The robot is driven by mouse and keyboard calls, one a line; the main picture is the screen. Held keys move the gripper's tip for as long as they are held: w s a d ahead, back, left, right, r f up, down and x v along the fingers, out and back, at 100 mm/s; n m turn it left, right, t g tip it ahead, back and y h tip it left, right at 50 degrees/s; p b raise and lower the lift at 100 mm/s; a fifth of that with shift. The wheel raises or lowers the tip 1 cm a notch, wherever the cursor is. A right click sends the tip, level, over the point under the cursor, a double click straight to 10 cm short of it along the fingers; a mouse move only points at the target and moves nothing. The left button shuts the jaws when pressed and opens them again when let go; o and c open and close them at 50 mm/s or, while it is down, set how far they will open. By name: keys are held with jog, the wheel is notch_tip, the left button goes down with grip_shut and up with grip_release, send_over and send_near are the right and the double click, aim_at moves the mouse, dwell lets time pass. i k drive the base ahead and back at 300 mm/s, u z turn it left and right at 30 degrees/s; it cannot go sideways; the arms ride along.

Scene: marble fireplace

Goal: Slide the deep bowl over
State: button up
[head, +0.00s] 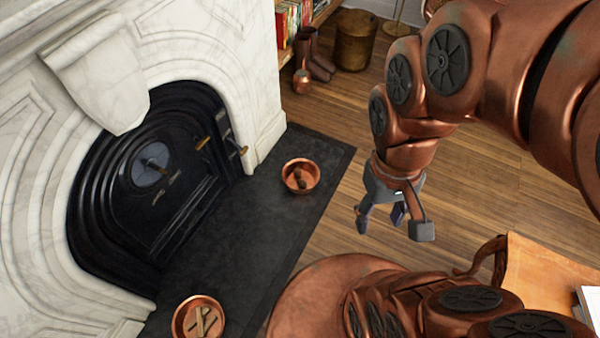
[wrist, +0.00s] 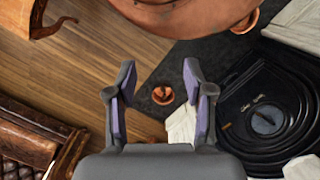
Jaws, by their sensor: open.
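Two copper bowls stand on the dark hearth slab. The far bowl (head: 301,190) looks deep-sided and holds small dark lumps; the near bowl (head: 180,322) holds pale sticks. I cannot be sure which is meant by the deep bowl, though the far one looks deeper. My gripper (head: 392,228) is open and empty, in the air to the right of the far bowl and apart from it. In the wrist view, a small copper bowl (wrist: 163,101) shows beyond and between the spread fingers of my gripper (wrist: 158,72). Part of another copper bowl shows at the top right.
The hearth slab (head: 250,235) has bare room between the bowls. The white marble fireplace (head: 262,100) with its black iron insert borders it on the left. Wooden floor (head: 340,130) lies right of it. A brass bucket (head: 355,42) stands at the back, and a wooden table (head: 540,272) at lower right.

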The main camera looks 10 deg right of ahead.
aim_at(310, 174)
jog(key=k, duration=0.5)
jog(key=u, duration=0.7)
jog(key=i, duration=1.3)
jog(key=z, duration=0.65)
